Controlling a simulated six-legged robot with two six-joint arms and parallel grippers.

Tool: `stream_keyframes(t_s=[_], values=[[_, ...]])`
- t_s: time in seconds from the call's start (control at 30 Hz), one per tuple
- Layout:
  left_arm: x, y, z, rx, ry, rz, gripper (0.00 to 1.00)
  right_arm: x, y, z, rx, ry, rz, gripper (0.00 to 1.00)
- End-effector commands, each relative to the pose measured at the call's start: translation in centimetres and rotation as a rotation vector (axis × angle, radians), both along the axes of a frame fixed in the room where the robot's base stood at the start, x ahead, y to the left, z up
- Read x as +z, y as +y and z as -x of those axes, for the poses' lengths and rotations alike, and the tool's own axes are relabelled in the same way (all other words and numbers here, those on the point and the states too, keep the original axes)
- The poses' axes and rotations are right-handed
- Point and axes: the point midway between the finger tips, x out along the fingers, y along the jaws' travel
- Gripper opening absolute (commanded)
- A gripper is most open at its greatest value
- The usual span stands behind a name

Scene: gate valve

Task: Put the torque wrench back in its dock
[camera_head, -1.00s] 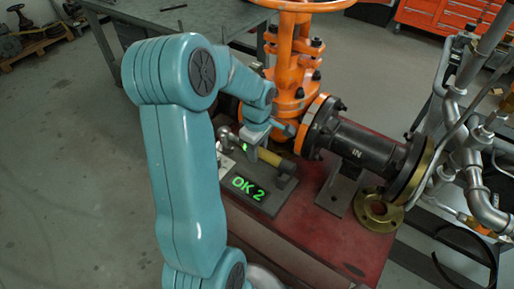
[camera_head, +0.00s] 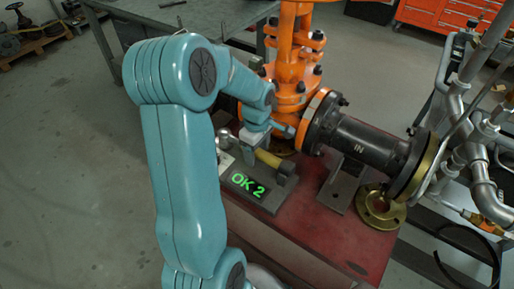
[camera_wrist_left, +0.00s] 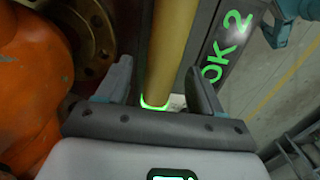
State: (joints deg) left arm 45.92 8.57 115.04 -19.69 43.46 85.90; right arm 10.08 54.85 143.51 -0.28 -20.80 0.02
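The torque wrench has a yellow handle (camera_head: 268,158) and lies low at the dock (camera_head: 268,201), a dark base with a lit green "OK 2" display. In the left wrist view the yellow handle (camera_wrist_left: 168,50) runs between the fingers, with a glowing green ring near its lower end. My left gripper (camera_wrist_left: 160,88) is open around the handle, with a narrow gap visible beside it. In the head view my left gripper (camera_head: 257,150) covers part of the wrench. How fully the wrench sits in the dock is hidden. My right gripper is not in view.
The orange valve body (camera_head: 290,75) and black pipe marked "IN" (camera_head: 362,144) stand close to the right of the gripper. A brass flange ring (camera_head: 380,208) lies on the red bench (camera_head: 310,235). Grey pipes (camera_head: 480,185) stand at far right. Open floor is at left.

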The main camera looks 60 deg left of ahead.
Motion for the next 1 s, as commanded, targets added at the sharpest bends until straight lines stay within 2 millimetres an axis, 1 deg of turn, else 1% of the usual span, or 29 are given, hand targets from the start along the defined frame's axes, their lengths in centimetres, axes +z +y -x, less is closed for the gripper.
stream_keyframes(t_s=[0.07,0.17,0.27,0.5,0.6,0.7,0.83,1.0], values=[[0.2,0.0,0.0,0.0,0.0,0.0,0.67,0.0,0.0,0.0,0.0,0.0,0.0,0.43],[1.3,0.1,0.0,0.001,-0.002,-0.002,0.67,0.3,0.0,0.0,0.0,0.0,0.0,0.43],[3.5,0.1,-0.1,0.002,-0.005,-0.004,0.67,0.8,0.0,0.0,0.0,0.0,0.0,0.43],[10.1,0.1,-0.1,0.0,-0.007,-0.005,0.67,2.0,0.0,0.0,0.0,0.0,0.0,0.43],[12.5,0.2,0.0,0.001,-0.007,-0.005,0.67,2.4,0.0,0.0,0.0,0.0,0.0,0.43],[14.3,0.1,0.0,0.0,-0.005,-0.004,0.67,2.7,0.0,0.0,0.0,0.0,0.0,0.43],[15.8,0.2,0.0,0.0,-0.004,-0.003,0.67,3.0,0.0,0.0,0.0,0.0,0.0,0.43],[16.5,0.1,0.1,0.0,-0.002,-0.002,0.67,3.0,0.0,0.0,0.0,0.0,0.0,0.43]])
